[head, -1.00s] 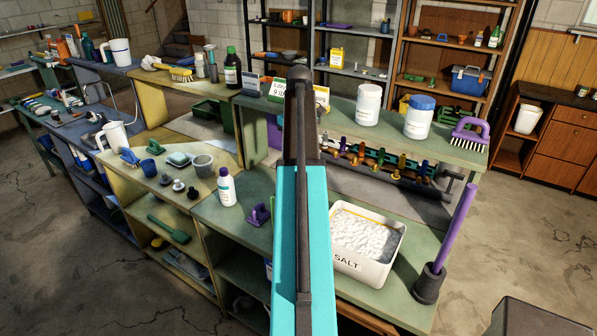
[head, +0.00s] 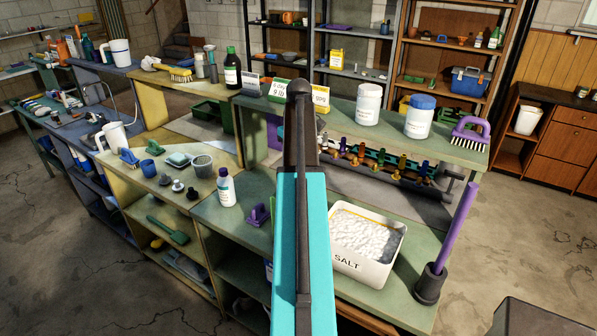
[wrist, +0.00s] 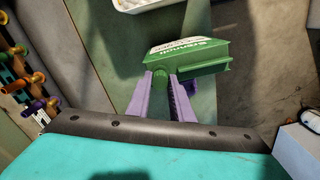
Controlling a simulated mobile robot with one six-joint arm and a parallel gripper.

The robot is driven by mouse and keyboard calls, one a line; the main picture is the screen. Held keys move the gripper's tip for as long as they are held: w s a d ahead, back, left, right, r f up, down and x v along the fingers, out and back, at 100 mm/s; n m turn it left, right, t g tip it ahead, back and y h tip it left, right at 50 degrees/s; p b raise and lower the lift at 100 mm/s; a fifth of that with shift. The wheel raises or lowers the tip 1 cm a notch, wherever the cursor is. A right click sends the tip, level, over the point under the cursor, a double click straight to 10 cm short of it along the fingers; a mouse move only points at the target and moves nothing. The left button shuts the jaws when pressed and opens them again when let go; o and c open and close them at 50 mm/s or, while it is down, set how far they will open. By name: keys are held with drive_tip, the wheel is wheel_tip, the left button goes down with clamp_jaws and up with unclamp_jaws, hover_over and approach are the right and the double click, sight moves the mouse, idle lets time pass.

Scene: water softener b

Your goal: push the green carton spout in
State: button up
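The green carton (wrist: 188,52) with white lettering lies just past my fingertips in the wrist view. A green flap-like piece (wrist: 205,68) juts out along its near right side and looks like the spout. My gripper (wrist: 161,75) has two purple fingers standing apart. A small rounded green part shows between the fingertips, at the carton's near left corner. Whether the fingers touch it I cannot tell.
The white salt tub (head: 366,238) stands on the green bench, right of my arm. Colored valves (head: 385,160) line a rack behind it; they show at left in the wrist view (wrist: 20,75).

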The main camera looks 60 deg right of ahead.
clamp_jaws()
drive_tip(key=shift+f, duration=0.4)
drive_tip(key=o, duration=0.9)
unclamp_jaws()
drive_tip(key=shift+c, duration=0.2)
drive_tip(key=shift+r, duration=0.15)
drive_tip(key=shift+r+b, duration=0.5)
drive_tip(key=shift+r, duration=0.25)
wheel_tip(320, 180, up, 12)
